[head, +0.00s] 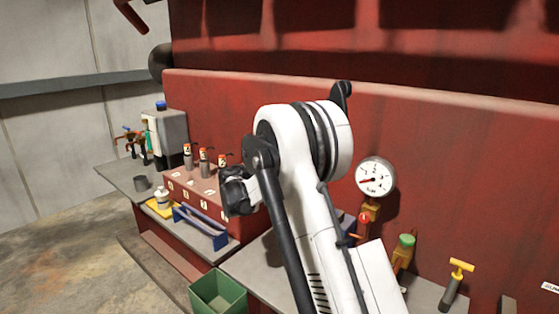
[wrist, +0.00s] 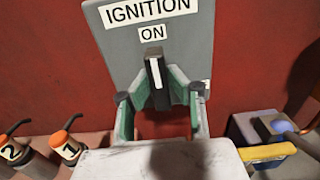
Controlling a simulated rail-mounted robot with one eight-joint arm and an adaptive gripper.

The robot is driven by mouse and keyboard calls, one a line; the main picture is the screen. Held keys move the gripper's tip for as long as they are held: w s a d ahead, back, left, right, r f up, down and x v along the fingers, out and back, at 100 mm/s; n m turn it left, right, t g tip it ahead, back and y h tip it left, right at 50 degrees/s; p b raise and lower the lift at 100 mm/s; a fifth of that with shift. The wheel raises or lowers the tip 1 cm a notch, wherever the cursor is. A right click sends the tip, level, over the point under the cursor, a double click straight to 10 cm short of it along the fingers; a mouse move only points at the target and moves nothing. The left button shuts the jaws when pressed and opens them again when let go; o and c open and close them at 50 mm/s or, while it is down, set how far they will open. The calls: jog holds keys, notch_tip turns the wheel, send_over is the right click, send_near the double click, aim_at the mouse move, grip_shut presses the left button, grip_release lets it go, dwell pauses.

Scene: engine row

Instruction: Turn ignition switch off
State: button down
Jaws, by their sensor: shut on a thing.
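The grey ignition panel (wrist: 120,50) stands upright against the red wall in the wrist view, with the labels IGNITION and ON. The ignition switch (wrist: 153,68) is a dark lever with a pale stripe, pointing up toward ON. My gripper (wrist: 161,92), with green-lined fingers, is shut on the lever, one finger at each side. A label at the panel's lower right is mostly covered by a finger. In the head view my arm hides the panel and switch.
Orange-topped cylinders numbered 2 and 1 (wrist: 67,148) stand left of the panel. A blue box and a yellow handle (wrist: 266,152) are at right. The head view shows a pressure gauge (head: 375,178), a green bin (head: 217,292) and a yellow T-handle (head: 460,268).

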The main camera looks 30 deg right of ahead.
jog(key=shift+m+b, duration=0.4)
jog(key=shift+b, duration=0.05)
jog(key=m+b, duration=0.2)
jog(key=m, duration=0.1)
jog(key=shift+f, duration=0.15)
jog(key=m+b, duration=0.3)
jog(key=m, duration=0.1)
jog(key=m+b, duration=0.1)
jog(key=m, duration=0.4)
jog(key=shift+b, duration=0.4)
jog(key=m+b, duration=0.1)
jog(key=m, duration=0.4)
jog(key=c, duration=1.6)
grip_release()
jog(key=shift+c, duration=0.2)
jog(key=shift+a, duration=0.15)
